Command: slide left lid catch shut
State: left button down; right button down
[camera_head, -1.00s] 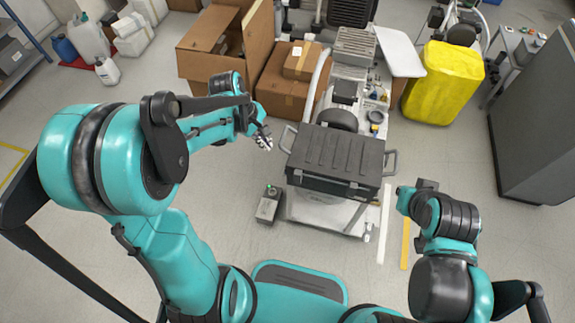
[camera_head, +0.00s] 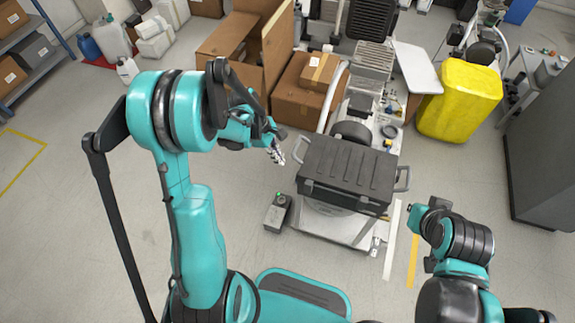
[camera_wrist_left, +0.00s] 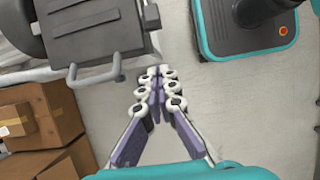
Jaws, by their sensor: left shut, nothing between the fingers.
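A black lidded case (camera_head: 345,170) sits on a white wheeled compressor base (camera_head: 330,224). Its lid looks closed, with a handle at each end. The catches on its front face are too small to tell their state. My left gripper (camera_head: 277,154) is shut and empty, just left of the case's left handle (camera_head: 299,150). In the left wrist view, the closed fingers (camera_wrist_left: 161,76) point at floor beside the case (camera_wrist_left: 95,25), apart from its handle (camera_wrist_left: 96,70). My right gripper (camera_head: 413,207) is right of the case, too small and turned to read.
A small grey box with a green button (camera_head: 277,213) stands on the floor left of the compressor base. Cardboard boxes (camera_head: 302,90) stand behind my left gripper. A yellow bin (camera_head: 458,100) and a grey cabinet (camera_head: 545,150) are at the right.

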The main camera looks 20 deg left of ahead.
aim_at(313, 181)
pick_arm(q)
jog(key=shift+d+f+b, duration=0.95)
jog(key=shift+d+f, duration=0.85)
jog(key=shift+f, duration=0.2)
jog(key=shift+d+f+b, duration=0.95)
jog(key=shift+d+f, duration=0.85)
jog(key=shift+f, duration=0.2)
jog(key=d+b, duration=0.1)
jog(key=d, duration=0.4)
jog(key=shift+d, duration=0.1)
